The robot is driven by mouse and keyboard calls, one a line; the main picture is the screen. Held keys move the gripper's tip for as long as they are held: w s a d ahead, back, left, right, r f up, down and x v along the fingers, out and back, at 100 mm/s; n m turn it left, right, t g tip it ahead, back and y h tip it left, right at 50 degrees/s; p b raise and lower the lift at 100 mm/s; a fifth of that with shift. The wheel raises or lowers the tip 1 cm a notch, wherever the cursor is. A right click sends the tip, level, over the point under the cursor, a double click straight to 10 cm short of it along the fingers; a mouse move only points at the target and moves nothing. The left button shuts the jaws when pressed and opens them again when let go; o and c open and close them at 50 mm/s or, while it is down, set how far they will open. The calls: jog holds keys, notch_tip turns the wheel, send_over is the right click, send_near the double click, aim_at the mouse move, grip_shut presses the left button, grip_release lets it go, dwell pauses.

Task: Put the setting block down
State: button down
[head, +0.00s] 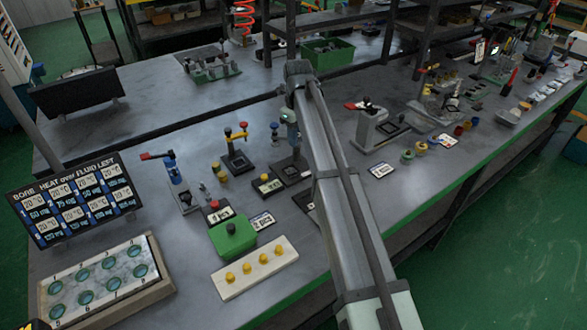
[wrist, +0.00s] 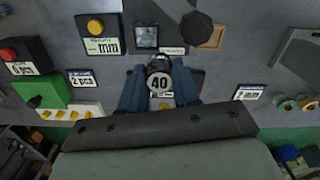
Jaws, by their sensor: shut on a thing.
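In the wrist view, my gripper (wrist: 160,93) has two blue fingers closed on the setting block (wrist: 160,82), a dark piece with a round face marked "40" and a small pale label below. A dark plate (wrist: 197,77) shows on the bench just behind the fingers. I cannot tell whether the block touches the plate or hangs above it. In the head view my arm hides the gripper and the block; part of a dark plate (head: 303,200) shows left of the arm.
A post on a dark base (head: 290,172) stands behind. A yellow-button box (head: 266,185), a red-button box (head: 218,211), a green box (head: 232,240) and a pale strip with yellow knobs (head: 255,268) lie left. A white card (head: 380,170) lies right, with bare bench around it.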

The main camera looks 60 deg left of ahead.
jog(key=s, duration=0.2)
send_near(291, 172)
notch_tip(291, 172, down, 6)
jog(key=shift+a+r, duration=0.1)
dwell(0.4)
jog(key=c, duration=0.8)
grip_release()
notch_tip(291, 172, up, 12)
dwell(0.3)
